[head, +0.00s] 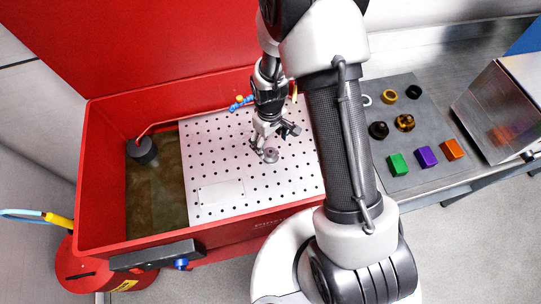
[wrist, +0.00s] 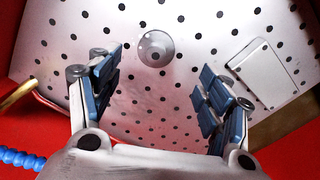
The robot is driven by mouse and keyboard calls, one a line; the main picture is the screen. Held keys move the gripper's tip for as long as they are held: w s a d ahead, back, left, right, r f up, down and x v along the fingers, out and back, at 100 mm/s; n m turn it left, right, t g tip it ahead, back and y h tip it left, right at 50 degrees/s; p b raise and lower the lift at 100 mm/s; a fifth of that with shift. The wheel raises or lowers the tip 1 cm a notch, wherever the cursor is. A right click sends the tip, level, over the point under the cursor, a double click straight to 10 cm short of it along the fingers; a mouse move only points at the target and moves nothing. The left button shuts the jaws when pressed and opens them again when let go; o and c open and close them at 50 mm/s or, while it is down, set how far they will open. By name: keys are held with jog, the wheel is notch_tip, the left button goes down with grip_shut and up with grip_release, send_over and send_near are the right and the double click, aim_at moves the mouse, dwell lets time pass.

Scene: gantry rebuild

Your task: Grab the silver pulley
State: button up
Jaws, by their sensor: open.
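The silver pulley (head: 271,155) is a small round metal disc with a central hub, lying on the perforated white plate (head: 215,165) in the red basin. In the wrist view the pulley (wrist: 156,48) lies ahead of the fingertips, roughly midway between their lines. My gripper (head: 264,148) is over the plate beside the pulley in the head view. In the wrist view my gripper (wrist: 160,85) is open, its blue-padded fingers wide apart with nothing between them. The pulley is apart from both fingers.
The red basin wall (head: 85,190) surrounds the plate. A flat rectangular plate (wrist: 262,72) lies right of the pulley in the wrist view. A dark cylinder (head: 142,150) stands at the basin's left. A grey mat (head: 400,135) with rings and coloured blocks lies on the right bench.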

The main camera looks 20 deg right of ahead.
aim_at(271, 151)
notch_tip(271, 151, down, 4)
jog(key=shift+f+b, duration=0.1)
jog(key=shift+b, duration=0.35)
jog(key=f, duration=0.1)
jog(key=f+b, duration=0.1)
jog(key=f, duration=0.1)
jog(key=f+b, duration=0.1)
jog(key=f, duration=0.1)
jog(key=shift+w+d, duration=0.2)
jog(key=shift+w, duration=0.15)
jog(key=c, duration=1.5)
